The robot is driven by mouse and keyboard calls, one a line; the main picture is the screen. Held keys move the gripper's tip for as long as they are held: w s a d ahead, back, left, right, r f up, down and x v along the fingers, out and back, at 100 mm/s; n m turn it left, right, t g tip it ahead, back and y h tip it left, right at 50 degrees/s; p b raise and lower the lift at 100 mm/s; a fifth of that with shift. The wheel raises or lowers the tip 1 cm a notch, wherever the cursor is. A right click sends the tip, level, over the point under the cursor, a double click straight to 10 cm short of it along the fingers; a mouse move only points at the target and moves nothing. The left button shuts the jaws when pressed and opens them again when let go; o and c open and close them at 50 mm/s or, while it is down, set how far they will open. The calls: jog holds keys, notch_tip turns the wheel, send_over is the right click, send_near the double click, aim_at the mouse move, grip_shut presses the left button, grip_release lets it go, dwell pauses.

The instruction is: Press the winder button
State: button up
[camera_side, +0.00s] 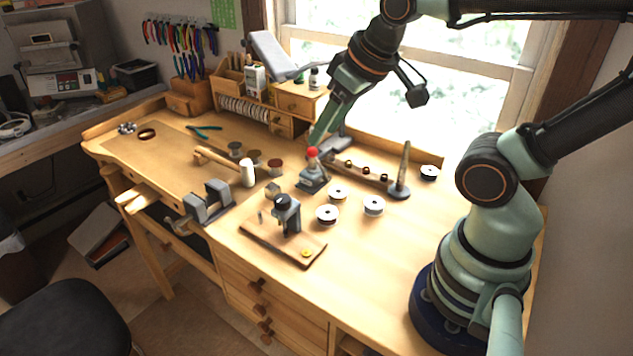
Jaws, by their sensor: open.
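A small wooden board (262,246) near the front of the bench bears a dark upright device (287,212), which looks like the winder. A round yellow button (306,253) sits at the board's front right corner, in plain view. Behind the board stands a small grey device (313,180) with a red ball-like top (312,153). My gripper (314,140) points down from the upper right, with its tips by the red top; I cannot tell whether they touch it. It is open and appears empty, well behind and above the yellow button.
Several white-rimmed spools (327,214) lie right of the board. A rail with a tapered wooden mandrel (403,168) stands behind them. A vise (208,203) and a hammer (247,173) are to the left. The bench's front right is clear.

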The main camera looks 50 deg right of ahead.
jog(key=shift+c, duration=0.3)
jog(key=c, duration=0.5)
jog(key=shift+a+f, duration=0.1)
jog(key=shift+f, duration=0.05)
grip_shut()
jog(key=w+a+f+g, duration=0.1)
jog(key=a+f+g, duration=0.4)
jog(key=f, duration=0.4)
jog(key=shift+w+g, duration=0.15)
jog(key=shift+g, duration=0.15)
